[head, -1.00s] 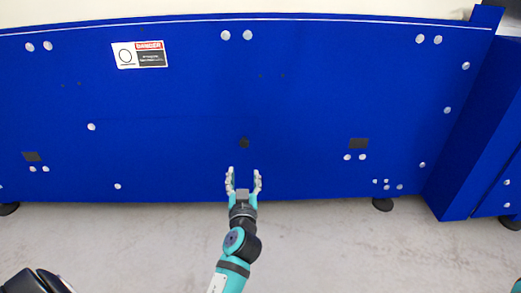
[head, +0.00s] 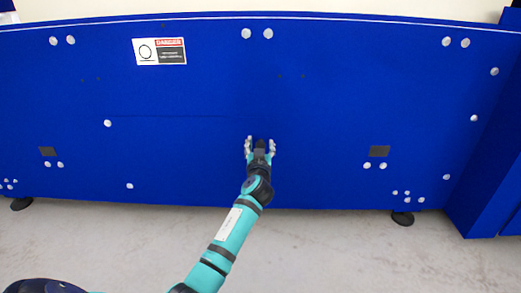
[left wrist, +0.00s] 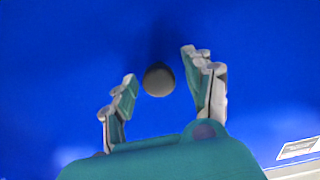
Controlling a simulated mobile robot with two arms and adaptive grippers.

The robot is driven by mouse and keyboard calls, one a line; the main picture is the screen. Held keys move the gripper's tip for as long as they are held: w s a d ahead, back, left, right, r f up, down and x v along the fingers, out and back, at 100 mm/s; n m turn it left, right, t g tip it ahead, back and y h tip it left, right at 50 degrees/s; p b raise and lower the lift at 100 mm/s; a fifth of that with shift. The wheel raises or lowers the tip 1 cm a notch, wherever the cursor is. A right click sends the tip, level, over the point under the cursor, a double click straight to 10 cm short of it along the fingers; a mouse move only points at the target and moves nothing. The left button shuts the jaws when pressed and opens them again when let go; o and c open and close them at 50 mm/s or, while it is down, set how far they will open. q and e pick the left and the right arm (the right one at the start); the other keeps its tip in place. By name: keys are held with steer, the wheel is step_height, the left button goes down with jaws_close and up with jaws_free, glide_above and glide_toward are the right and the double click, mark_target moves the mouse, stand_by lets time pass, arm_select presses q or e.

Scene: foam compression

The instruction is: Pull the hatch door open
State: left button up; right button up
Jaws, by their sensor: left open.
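The hatch door (head: 180,150) is part of the blue panel, with a faint horizontal seam along its upper edge. A small dark round knob (head: 261,143) sits on the door and shows as a dark disc in the left wrist view (left wrist: 158,80). My left gripper (head: 260,146) is open in front of the knob. In the left wrist view its two fingers (left wrist: 159,66) stand on either side of the knob, with blue gaps between, so they do not appear to touch it. The remaining depth to the knob is hard to tell. My right gripper is not in view.
A white danger label (head: 160,51) is on the upper left of the panel. Black feet (head: 402,218) stand on the clear grey floor (head: 340,250). Another blue section juts out at right (head: 485,190).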

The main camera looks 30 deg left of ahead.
arm_select(q)
steer(key=shift+w+a, duration=0.1)
steer(key=shift+w, duration=0.05)
steer(key=shift+c, duration=0.2)
jaws_close()
